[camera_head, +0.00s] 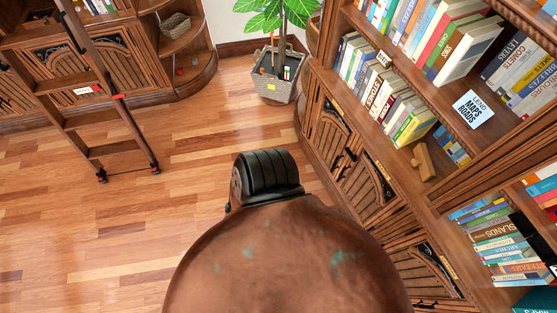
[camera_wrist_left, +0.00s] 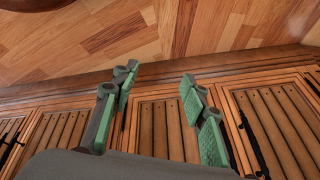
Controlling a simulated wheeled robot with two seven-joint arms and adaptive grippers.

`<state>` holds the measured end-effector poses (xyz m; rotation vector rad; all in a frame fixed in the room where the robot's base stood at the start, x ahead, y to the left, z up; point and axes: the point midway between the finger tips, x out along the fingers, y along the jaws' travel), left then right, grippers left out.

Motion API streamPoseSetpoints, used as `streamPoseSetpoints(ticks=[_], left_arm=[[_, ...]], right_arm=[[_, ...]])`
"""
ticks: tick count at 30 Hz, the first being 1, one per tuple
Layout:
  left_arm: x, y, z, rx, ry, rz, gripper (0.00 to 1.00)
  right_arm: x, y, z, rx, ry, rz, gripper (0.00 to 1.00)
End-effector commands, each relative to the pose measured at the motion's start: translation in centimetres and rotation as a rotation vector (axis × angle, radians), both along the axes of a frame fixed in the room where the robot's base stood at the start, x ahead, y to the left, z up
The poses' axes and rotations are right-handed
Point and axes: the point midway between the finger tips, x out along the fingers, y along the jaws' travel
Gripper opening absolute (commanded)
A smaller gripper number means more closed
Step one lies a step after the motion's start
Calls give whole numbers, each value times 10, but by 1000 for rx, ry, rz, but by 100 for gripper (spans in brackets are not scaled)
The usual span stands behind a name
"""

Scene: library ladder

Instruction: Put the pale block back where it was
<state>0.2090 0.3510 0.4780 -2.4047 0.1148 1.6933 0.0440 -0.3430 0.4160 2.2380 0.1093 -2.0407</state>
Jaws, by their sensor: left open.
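A tan wooden piece (camera_head: 423,161) stands on the shelf ledge at the right in the head view, near a gap beside the books. It is the only pale block-like thing I make out, and I cannot tell whether it is the pale block. My left gripper (camera_wrist_left: 159,78) is open in the left wrist view, with green pads on its two fingers and nothing between them. Behind it are cabinet doors (camera_wrist_left: 160,125) and the floor. The head view shows neither gripper. My right gripper is in neither view.
A ladder (camera_head: 92,92) leans at the left. The wooden floor (camera_head: 115,220) between is clear.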

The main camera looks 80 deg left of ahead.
Motion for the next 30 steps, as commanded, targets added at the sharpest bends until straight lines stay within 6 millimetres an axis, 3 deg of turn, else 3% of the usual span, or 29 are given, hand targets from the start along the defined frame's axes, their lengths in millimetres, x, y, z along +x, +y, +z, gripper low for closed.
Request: streamPoseSetpoints(ticks=[1, 3, 6, 9, 12, 21, 27, 30], left_arm=[[-39, -3, -20, -14, 64, 15, 41], [-84, -6, -39, -27, 134, 33, 41], [-131, -9, -54, -42, 204, 53, 41], [-157, -11, -60, -48, 241, 66, 41], [-165, -12, -62, -49, 252, 68, 41], [-165, -11, -66, -49, 253, 68, 41], [-169, -11, -97, -49, 259, 69, 40], [-171, -11, -113, -49, 264, 69, 33]], right_arm=[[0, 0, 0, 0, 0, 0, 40], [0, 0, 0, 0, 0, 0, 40], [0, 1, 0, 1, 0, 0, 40], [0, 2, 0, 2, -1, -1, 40], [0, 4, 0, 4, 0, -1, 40], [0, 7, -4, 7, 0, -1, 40], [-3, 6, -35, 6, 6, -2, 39], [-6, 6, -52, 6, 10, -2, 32]])
